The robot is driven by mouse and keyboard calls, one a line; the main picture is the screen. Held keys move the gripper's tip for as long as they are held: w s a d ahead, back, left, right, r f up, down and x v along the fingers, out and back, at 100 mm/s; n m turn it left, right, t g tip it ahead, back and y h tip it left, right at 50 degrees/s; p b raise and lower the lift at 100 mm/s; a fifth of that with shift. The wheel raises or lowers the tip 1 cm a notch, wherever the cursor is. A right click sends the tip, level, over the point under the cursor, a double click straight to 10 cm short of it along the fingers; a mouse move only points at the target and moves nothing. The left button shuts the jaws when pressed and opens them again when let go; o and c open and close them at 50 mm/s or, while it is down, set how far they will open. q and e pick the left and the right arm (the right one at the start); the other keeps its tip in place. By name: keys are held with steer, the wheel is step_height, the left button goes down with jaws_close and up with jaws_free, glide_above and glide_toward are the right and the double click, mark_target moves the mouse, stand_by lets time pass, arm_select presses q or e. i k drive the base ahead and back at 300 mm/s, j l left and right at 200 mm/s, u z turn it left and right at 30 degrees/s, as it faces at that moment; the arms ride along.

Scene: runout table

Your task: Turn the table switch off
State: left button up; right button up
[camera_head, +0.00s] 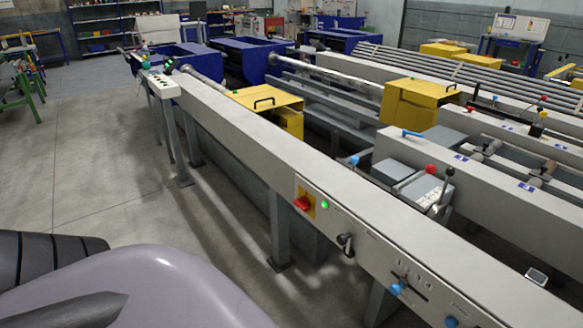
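The table switch (303,204) is a red rotary knob on a yellow plate, on the front side face of the long grey runout table (235,125). A green lamp (324,204) just right of it looks lit. The knob's exact turn angle is too small to read. No gripper fingers show in the head view. Dark and grey-purple parts of my own body fill the lower left corner, apart from the switch in the picture.
A black lever (346,243) and blue knobs (397,288) sit further right on the same face. A white control box (160,85) stands at the table's far end. Yellow covers (268,104) lie behind the table. The floor (110,160) at left is clear.

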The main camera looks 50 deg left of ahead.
mark_target(304, 203)
steer(key=i+j, duration=0.1)
steer(key=j, duration=0.9)
steer(key=i+j, duration=0.15)
steer(key=j, duration=0.3)
